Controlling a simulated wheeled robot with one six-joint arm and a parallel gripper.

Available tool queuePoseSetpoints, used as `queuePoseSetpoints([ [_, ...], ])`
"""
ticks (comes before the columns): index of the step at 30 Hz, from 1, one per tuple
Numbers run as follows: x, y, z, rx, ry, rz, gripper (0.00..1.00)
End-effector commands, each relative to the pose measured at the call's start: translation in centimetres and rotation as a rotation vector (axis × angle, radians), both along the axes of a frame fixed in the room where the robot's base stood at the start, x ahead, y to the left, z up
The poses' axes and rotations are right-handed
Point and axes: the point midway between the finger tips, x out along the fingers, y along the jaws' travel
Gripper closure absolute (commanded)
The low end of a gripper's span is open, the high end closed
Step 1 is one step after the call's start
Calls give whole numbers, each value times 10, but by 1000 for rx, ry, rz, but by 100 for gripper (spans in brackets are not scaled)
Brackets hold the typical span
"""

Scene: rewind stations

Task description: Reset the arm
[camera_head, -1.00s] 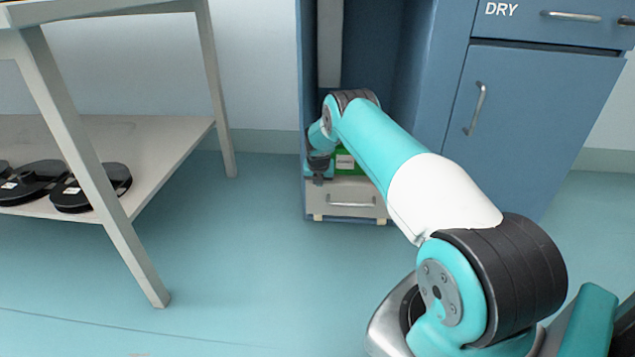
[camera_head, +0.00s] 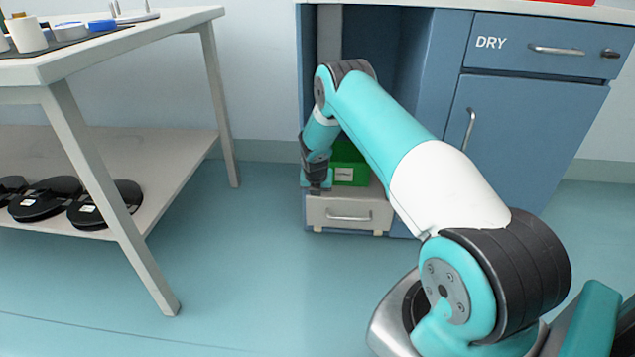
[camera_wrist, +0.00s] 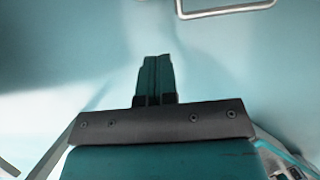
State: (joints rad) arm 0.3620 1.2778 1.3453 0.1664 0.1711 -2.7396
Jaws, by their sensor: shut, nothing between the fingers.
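My arm reaches forward from the lower right in the head view, bent at the elbow, with its forearm hanging down. My gripper (camera_head: 315,188) points down in front of the open bay of the blue cabinet, just left of a green box (camera_head: 350,168). In the wrist view my gripper (camera_wrist: 155,62) shows its two fingers closed together with nothing between them. Below the fingers is a pale, blurred surface.
A blue cabinet (camera_head: 535,115) with a drawer marked DRY stands behind my arm. A low white drawer unit (camera_head: 348,212) sits under the green box. A table (camera_head: 130,42) stands at left, with black reels (camera_head: 45,200) on its lower shelf. Floor between is clear.

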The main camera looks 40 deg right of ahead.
Motion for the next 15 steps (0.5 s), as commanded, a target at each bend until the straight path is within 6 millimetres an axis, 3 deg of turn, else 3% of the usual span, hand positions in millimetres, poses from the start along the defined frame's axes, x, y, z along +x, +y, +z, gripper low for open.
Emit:
queuePoseSetpoints([
  [11, -1, 4, 10, 5, -5, -7, 100],
  [14, 6, 20, 32, 43, -31, -51, 100],
  [15, 9, 32, 48, 71, -47, -85, 100],
])
